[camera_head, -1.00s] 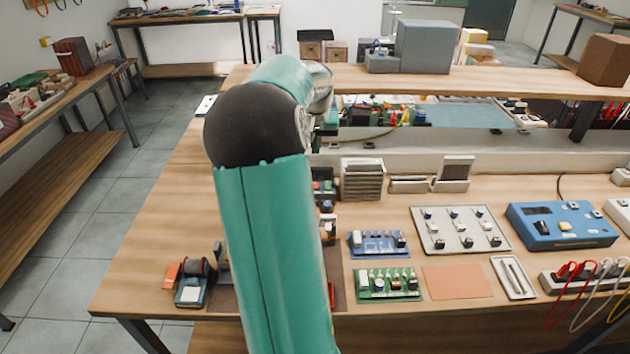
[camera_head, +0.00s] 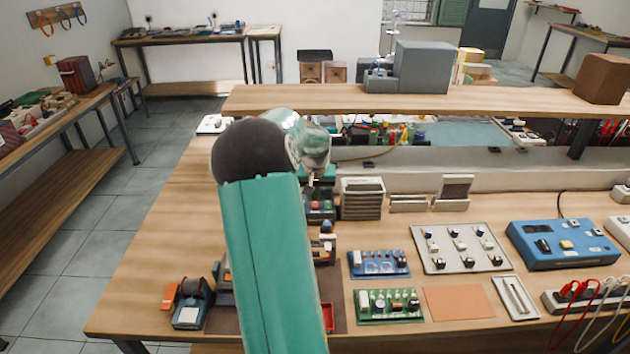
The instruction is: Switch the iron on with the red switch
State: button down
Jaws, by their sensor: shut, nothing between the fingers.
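My green arm fills the middle of the view and bends over toward the back of the bench. My gripper (camera_head: 311,179) is small and partly hidden beyond the arm's end; it is shut and empty. It is just above a dark unit (camera_head: 321,208) with small red and green parts, which may be the iron's station. The arm covers this unit's left side. I cannot make out the red switch for certain or tell whether the gripper touches the unit. The iron itself cannot be told apart.
Right of the dark unit stand a grey finned block (camera_head: 362,199), a blue board (camera_head: 379,264), a green board (camera_head: 388,305), a switch panel (camera_head: 461,247) and a blue box (camera_head: 562,243). A small blue device (camera_head: 190,306) is at the front left. A shelf (camera_head: 440,99) crosses behind.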

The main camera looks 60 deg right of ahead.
aim_at(315, 207)
jog(key=shift+s+a+f, duration=0.1)
jog(key=shift+a+f, duration=0.1)
jog(key=shift+f, duration=1)
jog(key=shift+a+f, duration=0.1)
jog(key=shift+f, duration=0.25)
jog(key=shift+w+d+r, duration=0.3)
jog(key=shift+d+r, duration=0.05)
jog(key=shift+d, duration=0.3)
